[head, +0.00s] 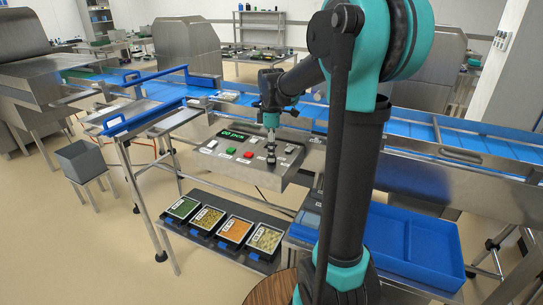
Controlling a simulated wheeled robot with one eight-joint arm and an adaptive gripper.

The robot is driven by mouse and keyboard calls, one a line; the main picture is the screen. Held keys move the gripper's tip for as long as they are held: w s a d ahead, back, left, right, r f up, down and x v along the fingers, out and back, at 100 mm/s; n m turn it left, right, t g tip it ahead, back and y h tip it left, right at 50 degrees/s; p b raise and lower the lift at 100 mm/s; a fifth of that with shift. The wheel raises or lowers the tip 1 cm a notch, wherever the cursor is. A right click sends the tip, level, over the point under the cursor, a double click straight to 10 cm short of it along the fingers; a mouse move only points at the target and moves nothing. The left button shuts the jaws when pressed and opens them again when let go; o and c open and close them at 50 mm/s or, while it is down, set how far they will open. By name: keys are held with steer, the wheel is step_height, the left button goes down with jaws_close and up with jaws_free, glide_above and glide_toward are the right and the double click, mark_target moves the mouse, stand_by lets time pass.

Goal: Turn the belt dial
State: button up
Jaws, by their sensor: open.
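The control panel (224,166) is a sloped grey metal box with a green lit display (234,134). A green button (231,150), a red button (247,155) and a pale control (212,144) sit in a row on it. A small dark upright knob, which looks like the belt dial (271,160), stands to the right of the red button. My gripper (271,146) points down right above this knob. Its jaws are open. The fingers are small here, and I cannot tell whether they touch the knob or surround it.
Blue conveyor belts (455,141) run behind the panel. Several food trays (225,222) stand on a low shelf in front, beside a blue bin (410,247) at right. A blue-railed table (150,119) is to the left. A grey bin (80,160) sits on a stool.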

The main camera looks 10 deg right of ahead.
steer(key=shift+f, duration=1.1)
steer(key=c, duration=1.1)
steer(key=shift+c, duration=0.2)
